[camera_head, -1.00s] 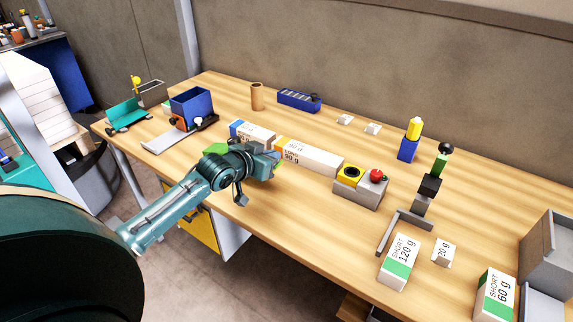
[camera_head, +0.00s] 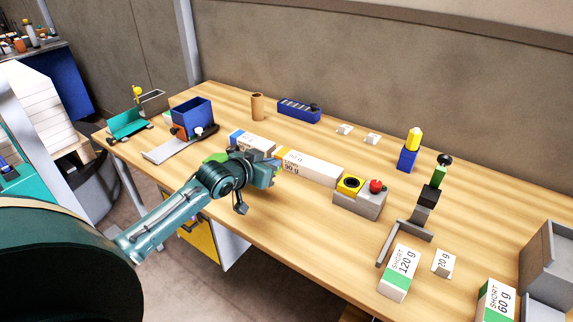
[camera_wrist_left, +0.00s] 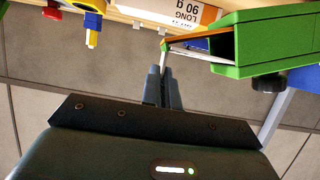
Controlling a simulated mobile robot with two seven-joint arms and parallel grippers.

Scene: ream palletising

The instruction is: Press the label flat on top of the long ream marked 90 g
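The long ream marked 90 g (camera_head: 318,168) lies on the bench, white with an orange end band. It also shows upside down at the top of the left wrist view (camera_wrist_left: 190,14). My left gripper (camera_head: 274,172) is beside its orange end, partly covering that area. In the left wrist view its fingers (camera_wrist_left: 163,78) are close together on a thin pale strip, apparently the label (camera_wrist_left: 163,56), seen nearly edge-on. A green dispenser (camera_wrist_left: 275,38) with an orange and white strip stands close beside the fingers. My right gripper is not in view.
A blue-banded ream (camera_head: 253,141) lies just left of the long ream. A button box (camera_head: 358,202) with a red knob stands at its right end. Short reams marked 120 g (camera_head: 401,268) and 60 g (camera_head: 497,300) stand front right. The bench behind the long ream is largely clear.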

